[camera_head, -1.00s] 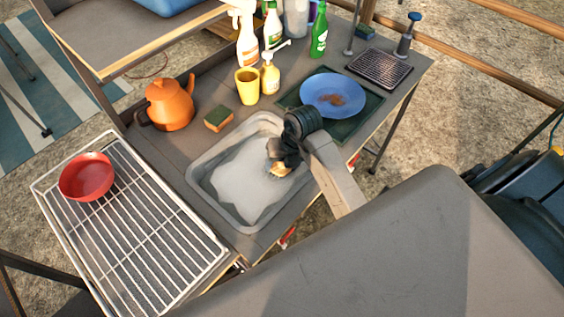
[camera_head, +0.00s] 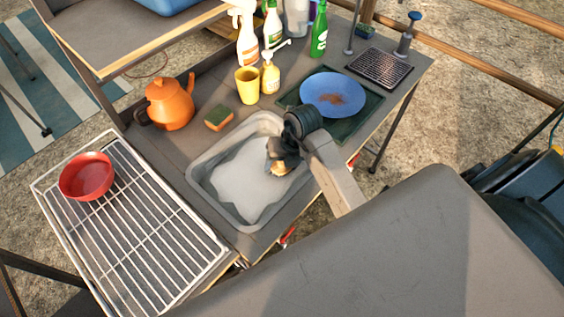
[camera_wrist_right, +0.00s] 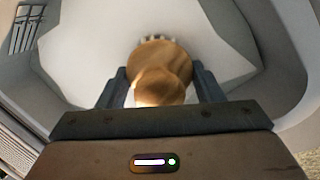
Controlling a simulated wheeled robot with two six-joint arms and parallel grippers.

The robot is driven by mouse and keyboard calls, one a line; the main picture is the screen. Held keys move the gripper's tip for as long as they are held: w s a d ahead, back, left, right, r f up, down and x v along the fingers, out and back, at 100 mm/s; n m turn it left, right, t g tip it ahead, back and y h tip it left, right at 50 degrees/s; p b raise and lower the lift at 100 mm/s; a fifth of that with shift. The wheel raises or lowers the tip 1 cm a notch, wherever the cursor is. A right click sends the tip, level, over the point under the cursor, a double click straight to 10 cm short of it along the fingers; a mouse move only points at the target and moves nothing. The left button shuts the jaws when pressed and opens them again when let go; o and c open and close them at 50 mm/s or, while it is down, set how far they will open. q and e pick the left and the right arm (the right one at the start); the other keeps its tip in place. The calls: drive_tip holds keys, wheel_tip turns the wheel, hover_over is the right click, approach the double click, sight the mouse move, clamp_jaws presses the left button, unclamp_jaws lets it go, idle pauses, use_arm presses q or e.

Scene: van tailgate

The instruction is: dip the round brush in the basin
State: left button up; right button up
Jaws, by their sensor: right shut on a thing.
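The grey basin (camera_head: 201,188) stands on the counter and holds whitish water with a pale, foamy-looking surface (camera_head: 243,187). My right gripper (camera_head: 279,165) reaches over the basin's right part and points down. It is shut on the round brush (camera_head: 279,170), which has a wooden knob and head. In the right wrist view the brush (camera_wrist_right: 160,80) sits between the two fingers (camera_wrist_right: 160,92), with pale bristle tips showing beyond the head. The bristles are at or close to the water; I cannot tell how deep. My left gripper is not in view.
A sponge (camera_head: 219,117), an orange kettle (camera_head: 170,104), a yellow cup (camera_head: 248,86) and bottles stand behind the basin. A soiled blue plate (camera_head: 333,94) lies on a dark mat at right. A red bowl (camera_head: 87,176) sits on the wire rack (camera_head: 140,215) at left.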

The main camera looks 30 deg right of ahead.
drive_tip(key=shift+r, duration=0.1)
wheel_tip(320, 180, up, 12)
drive_tip(key=p, duration=1.1)
drive_tip(key=shift+r, duration=0.2)
drive_tip(key=shift+f, duration=0.1)
